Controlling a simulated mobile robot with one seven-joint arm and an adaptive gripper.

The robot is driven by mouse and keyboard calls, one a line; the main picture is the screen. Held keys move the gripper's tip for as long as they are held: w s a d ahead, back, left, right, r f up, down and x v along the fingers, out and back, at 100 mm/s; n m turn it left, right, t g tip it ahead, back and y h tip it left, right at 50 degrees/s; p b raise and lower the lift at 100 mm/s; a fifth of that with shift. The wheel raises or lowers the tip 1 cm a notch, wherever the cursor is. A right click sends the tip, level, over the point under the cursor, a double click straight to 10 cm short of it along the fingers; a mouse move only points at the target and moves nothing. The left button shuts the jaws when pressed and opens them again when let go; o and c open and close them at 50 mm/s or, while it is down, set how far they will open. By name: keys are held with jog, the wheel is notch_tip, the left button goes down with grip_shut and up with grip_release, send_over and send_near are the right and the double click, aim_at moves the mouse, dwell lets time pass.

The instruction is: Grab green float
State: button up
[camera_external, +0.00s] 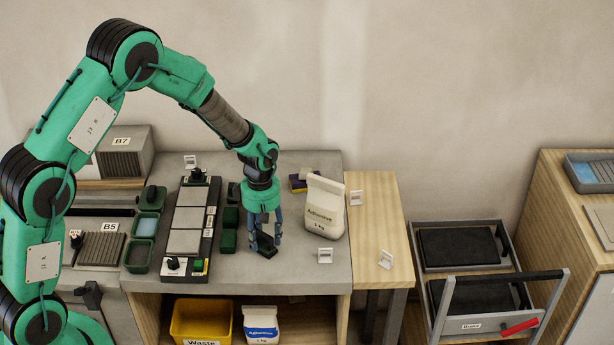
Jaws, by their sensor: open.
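My gripper (265,241) points straight down over the grey worktop, with its fingers apart. A small dark block (267,252) sits at the fingertips; it looks black or very dark green, and I cannot tell whether the fingers touch it. Just left of my gripper, dark green blocks stand in a column: a front one (228,241), a middle one (230,217) and a back one (233,193). Which of these is the green float is too small to tell. The fingers partly hide the dark block.
A white adhesive bag (324,208) stands close to the right of my gripper. A black-framed tile panel (186,215) with grey tiles lies to the left. Green containers (138,256) stand beyond it. A yellow waste bin (201,320) is on the shelf below.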

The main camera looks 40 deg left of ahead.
aim_at(263, 233)
grip_shut()
jog(key=shift+r, duration=0.1)
dwell(0.3)
jog(key=shift+r+p, duration=0.4)
jog(key=shift+r, duration=4.55)
